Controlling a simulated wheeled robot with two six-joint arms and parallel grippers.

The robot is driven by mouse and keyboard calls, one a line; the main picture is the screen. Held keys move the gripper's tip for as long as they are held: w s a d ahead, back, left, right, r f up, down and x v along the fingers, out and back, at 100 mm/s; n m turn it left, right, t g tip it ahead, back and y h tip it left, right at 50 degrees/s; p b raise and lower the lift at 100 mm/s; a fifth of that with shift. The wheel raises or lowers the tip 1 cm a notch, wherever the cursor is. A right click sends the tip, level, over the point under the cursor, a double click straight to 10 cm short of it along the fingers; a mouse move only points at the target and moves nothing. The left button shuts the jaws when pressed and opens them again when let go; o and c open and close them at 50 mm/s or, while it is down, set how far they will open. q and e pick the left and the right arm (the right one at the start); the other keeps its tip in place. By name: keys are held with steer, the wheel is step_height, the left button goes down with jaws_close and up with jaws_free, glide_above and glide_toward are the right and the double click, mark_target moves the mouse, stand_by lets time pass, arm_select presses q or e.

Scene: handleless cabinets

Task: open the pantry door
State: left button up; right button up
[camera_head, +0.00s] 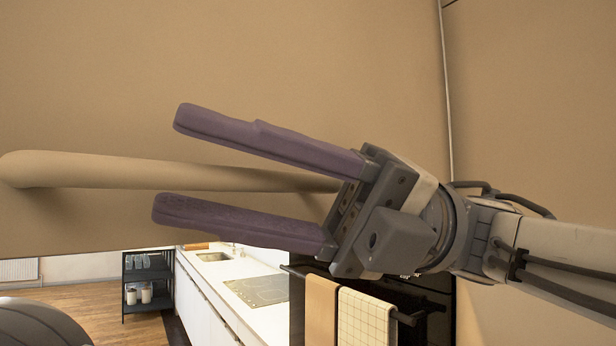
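A large tan door panel (300,60) fills the upper part of the head view. A tan bar handle (100,170) runs across its lower part, from the left edge of the view towards the right. My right gripper (170,165) comes in from the right and is open. One purple finger is above the bar and the other below it, with visible gaps on both sides. The bar's right end reaches close to the gripper's palm; I cannot tell whether they touch. My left gripper does not show.
A thin vertical gap (445,90) separates the panel from another tan surface (530,100) at right. Below the panel show a white counter (225,270), an oven rail with towels (362,318), a dark shelf rack (147,285) and bare wooden floor (85,300).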

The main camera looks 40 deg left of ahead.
steer(key=shift+w, duration=0.1)
steer(key=b+v, duration=0.2)
steer(key=v, duration=0.5)
steer(key=shift+a+f, duration=0.1)
steer(key=shift+f, duration=0.05)
steer(key=b+v, duration=0.3)
steer(key=shift+w, duration=0.15)
